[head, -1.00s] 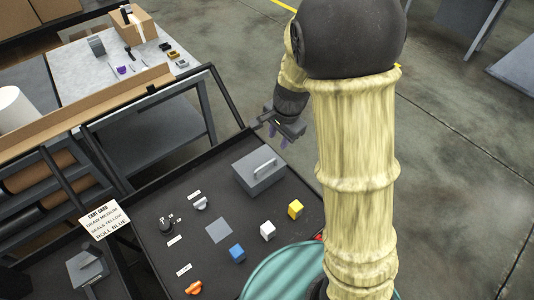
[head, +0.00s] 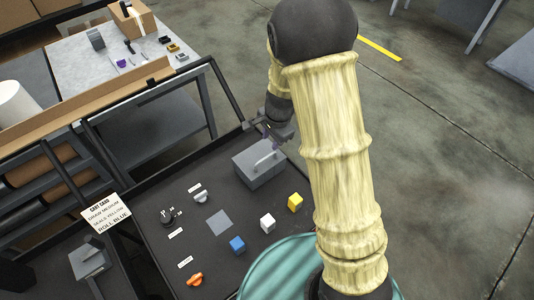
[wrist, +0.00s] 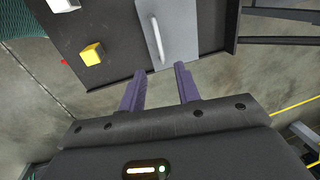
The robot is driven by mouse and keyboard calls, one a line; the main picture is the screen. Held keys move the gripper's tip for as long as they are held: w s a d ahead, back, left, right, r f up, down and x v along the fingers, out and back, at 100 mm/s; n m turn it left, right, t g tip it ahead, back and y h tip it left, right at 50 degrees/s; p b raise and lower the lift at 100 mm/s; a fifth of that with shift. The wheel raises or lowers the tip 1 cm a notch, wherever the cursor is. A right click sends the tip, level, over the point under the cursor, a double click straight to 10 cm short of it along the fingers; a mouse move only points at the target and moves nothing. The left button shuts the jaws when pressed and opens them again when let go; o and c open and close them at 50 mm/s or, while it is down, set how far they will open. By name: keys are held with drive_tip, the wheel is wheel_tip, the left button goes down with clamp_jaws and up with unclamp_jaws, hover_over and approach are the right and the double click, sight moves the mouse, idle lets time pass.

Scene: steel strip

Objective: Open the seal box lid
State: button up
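The seal box (head: 259,167) is a grey box with its lid down, at the far end of the dark cart top in the head view. A pale bar handle (head: 266,158) is on its lid. In the wrist view the grey lid (wrist: 178,35) and its handle (wrist: 156,40) lie beyond my fingertips. My gripper (wrist: 160,80) has its two purple fingers apart, with nothing between them. In the head view my gripper (head: 271,143) is at the box's far edge, close to the handle; I cannot tell whether it touches the box.
On the cart top stand a yellow cube (head: 295,203), a white cube (head: 268,224), a blue cube (head: 237,244), a grey square (head: 219,223), knobs and an orange piece (head: 195,280). A teal drum (head: 290,262) is in front. A sign (head: 106,214) hangs at left.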

sight(266, 157)
drive_tip(key=f, duration=0.3)
drive_tip(key=w+f, duration=0.1)
drive_tip(key=f, duration=0.3)
drive_tip(key=a+f, duration=0.1)
drive_tip(key=f, duration=0.2)
drive_tip(key=shift+w+f, duration=0.2)
drive_tip(key=shift+w, duration=0.2)
clamp_jaws()
